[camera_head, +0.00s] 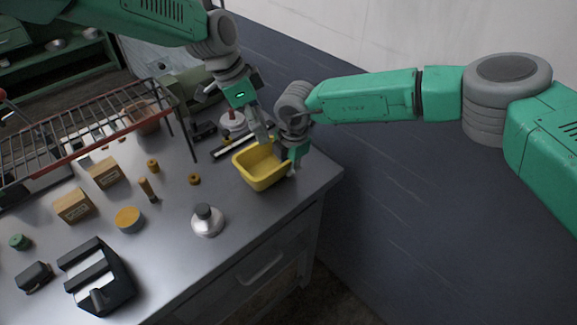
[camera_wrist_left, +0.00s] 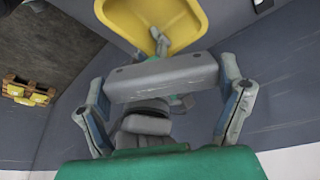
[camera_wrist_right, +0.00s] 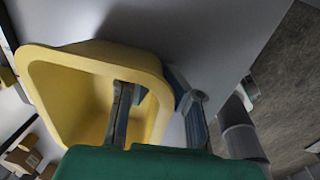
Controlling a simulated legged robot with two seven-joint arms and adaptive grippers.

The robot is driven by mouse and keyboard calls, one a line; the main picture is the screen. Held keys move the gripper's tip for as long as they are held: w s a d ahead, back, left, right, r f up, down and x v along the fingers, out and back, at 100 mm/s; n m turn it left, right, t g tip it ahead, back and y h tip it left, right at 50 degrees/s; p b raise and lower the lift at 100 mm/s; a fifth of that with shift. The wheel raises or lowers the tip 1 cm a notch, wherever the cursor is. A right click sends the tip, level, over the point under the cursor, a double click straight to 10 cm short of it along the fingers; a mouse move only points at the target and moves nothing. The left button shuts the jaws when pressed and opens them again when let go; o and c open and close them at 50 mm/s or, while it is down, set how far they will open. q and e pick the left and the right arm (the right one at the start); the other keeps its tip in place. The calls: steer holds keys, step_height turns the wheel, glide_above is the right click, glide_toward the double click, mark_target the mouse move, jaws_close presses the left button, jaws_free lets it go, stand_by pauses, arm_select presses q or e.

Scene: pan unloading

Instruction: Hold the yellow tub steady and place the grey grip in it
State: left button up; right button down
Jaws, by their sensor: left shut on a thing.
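The yellow tub (camera_head: 262,181) stands at the right end of the metal table, upright. My right gripper (camera_head: 292,158) is at its right side. In the right wrist view one finger is inside the tub (camera_wrist_right: 72,54) and one outside, with the wall between them. My left gripper (camera_head: 262,134) is just above and behind the tub. In the left wrist view its fingers are wide apart, shut on the ends of the grey grip (camera_wrist_left: 162,79), a long grey block. The tub (camera_wrist_left: 118,14) shows beyond the grip. In the head view the arms partly hide the grip.
A wire rack (camera_head: 85,140) stands at the left. Small boxes (camera_head: 73,205), several round pieces and a white round pot with a dark cap (camera_head: 207,220) lie on the table (camera_head: 165,270). A black device (camera_head: 97,275) sits at the front left. The table edge is close to the tub.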

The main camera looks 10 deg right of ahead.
arm_select(q)
steer(key=shift+f, duration=0.1)
steer(key=shift+f, duration=4.05)
steer(key=o, duration=1)
steer(key=v, duration=1.2)
